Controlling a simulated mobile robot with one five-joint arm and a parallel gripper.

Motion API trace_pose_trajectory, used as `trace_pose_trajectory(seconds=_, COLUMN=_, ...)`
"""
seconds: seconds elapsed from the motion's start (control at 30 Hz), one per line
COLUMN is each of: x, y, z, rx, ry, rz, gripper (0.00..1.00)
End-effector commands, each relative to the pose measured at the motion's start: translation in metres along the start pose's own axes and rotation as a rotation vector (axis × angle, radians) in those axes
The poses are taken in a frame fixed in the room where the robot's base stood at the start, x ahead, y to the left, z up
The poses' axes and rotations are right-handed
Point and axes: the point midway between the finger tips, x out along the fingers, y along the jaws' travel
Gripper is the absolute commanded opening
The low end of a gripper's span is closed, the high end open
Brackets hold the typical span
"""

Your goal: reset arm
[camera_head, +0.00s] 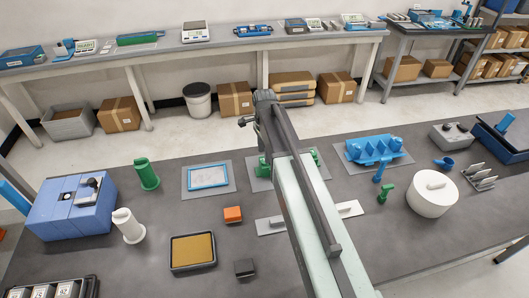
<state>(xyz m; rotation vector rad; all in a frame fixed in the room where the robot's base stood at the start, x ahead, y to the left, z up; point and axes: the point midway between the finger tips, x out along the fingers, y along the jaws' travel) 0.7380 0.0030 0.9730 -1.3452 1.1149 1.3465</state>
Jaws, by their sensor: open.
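My arm rises from the bottom edge, right of centre, and reaches over the dark workbench (335,226) toward its far edge. My gripper (254,110) is the dark end part at the arm's far tip, seen small and partly edge-on. It is open and I see nothing held in it. It appears above the bench's far edge, against the pale floor. My arm covers part of a green fixture (315,157) on a grey mat and part of a plate with white bars (348,209).
At left are a blue box (70,207), a green cylinder (146,174) and a white cylinder (128,226). An orange block (233,214) and a yellow-filled tray (193,251) lie left of my arm. A white drum (433,194) and blue fixture (374,150) stand right.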

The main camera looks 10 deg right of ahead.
Motion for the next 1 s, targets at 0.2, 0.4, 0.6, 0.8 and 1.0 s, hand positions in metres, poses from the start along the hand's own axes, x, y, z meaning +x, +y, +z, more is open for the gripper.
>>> trace_pose_trajectory(seconds=0.2, x=-0.044, y=0.000, z=0.000, rx=0.000, ry=-0.001, rz=0.000, gripper=0.49)
trace_pose_trajectory(seconds=0.4, x=-0.043, y=0.000, z=0.000, rx=0.000, ry=-0.001, rz=0.000, gripper=0.49)
trace_pose_trajectory(seconds=0.6, x=-0.042, y=0.000, z=0.000, rx=0.000, ry=-0.001, rz=0.000, gripper=0.49)
trace_pose_trajectory(seconds=0.8, x=-0.030, y=0.004, z=0.001, rx=0.001, ry=0.000, rz=0.001, gripper=0.49)
trace_pose_trajectory(seconds=1.0, x=-0.014, y=0.073, z=0.013, rx=-0.165, ry=0.000, rz=0.000, gripper=0.49)
